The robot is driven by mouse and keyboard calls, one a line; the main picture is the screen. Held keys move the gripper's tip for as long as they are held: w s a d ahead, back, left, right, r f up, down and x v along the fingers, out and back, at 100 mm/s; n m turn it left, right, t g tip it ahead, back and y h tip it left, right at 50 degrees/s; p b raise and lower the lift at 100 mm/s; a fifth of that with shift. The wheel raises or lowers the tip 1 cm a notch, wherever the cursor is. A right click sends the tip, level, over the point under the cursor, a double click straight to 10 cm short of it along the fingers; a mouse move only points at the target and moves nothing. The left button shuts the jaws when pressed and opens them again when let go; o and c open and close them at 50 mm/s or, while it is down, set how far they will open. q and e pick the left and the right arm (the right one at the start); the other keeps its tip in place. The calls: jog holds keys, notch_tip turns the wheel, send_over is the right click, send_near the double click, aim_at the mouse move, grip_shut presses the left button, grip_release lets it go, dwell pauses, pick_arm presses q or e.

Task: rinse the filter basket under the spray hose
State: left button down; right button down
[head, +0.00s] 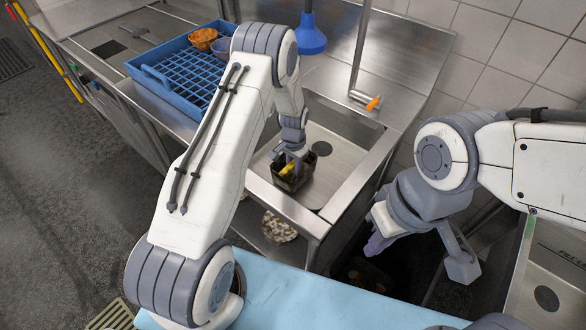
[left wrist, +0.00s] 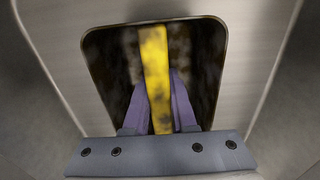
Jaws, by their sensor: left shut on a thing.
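The filter basket (head: 302,183) is a dark, rectangular, open-topped box with a yellow bar handle. My left gripper (head: 290,162) is shut on the handle and holds the basket over the front left part of the sink basin (head: 345,146). In the left wrist view the basket's yellow handle (left wrist: 155,72) sits between the purple fingers of my left gripper (left wrist: 158,105), with a blotchy dark interior behind it. A blue bell-shaped head (head: 311,38), apparently the spray hose's, hangs behind and above the basket. My right gripper (head: 380,240) is off to the right, its fingers partly hidden.
A blue rack (head: 180,75) with an orange bowl (head: 203,38) and a bluish bowl (head: 223,47) stands on the counter left of the sink. A metal pipe with an orange-tipped lever (head: 372,103) rises behind the basin. A pale bowl (head: 279,226) sits on the shelf below.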

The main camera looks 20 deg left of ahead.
pick_arm(q)
jog(key=c, duration=0.7)
grip_release()
jog(key=shift+o, duration=0.2)
notch_tip(320, 180, up, 9)
jog(key=shift+r+b, duration=0.1)
jog(key=shift+b, duration=0.85)
jog(key=shift+r, duration=0.65)
